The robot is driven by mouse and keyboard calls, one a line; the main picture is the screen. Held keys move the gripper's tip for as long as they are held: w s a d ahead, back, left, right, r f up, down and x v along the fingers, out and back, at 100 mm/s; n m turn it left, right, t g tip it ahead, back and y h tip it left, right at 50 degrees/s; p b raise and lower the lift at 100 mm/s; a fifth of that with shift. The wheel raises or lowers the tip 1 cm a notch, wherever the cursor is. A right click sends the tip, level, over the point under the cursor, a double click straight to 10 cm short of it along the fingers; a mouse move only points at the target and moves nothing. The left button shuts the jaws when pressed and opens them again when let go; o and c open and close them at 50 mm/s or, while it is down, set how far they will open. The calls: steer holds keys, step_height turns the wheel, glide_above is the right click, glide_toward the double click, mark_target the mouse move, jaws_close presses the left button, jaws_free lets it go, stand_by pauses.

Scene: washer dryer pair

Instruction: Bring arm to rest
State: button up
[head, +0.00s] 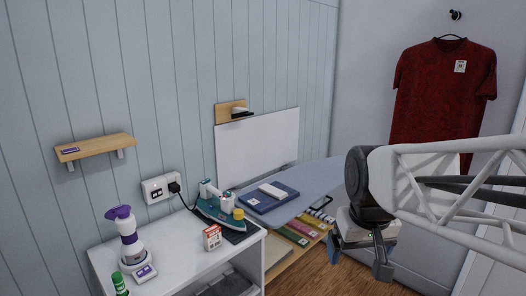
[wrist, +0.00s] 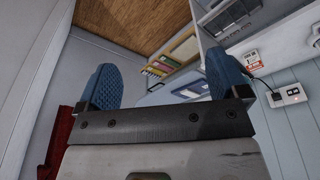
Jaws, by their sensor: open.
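My gripper (head: 360,254) is at the right of the head view, at the end of my white lattice arm, with its fingers pointing down. It is in front of the ironing board's right part and above the wooden floor. In the wrist view my gripper (wrist: 156,88) shows two blue ridged finger pads spread wide apart. Nothing is between them. My gripper is open and empty, and it touches nothing that I can see.
A white cabinet (head: 178,247) bears an iron (head: 214,207), a small box and a purple-topped bottle. A red shirt (head: 445,90) hangs on the right wall behind my arm. Wooden floor shows below my gripper.

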steer(key=s+f+m, duration=0.1)
steer(key=s+f, duration=0.4)
steer(key=s, duration=0.4)
steer(key=shift+s+d, duration=0.3)
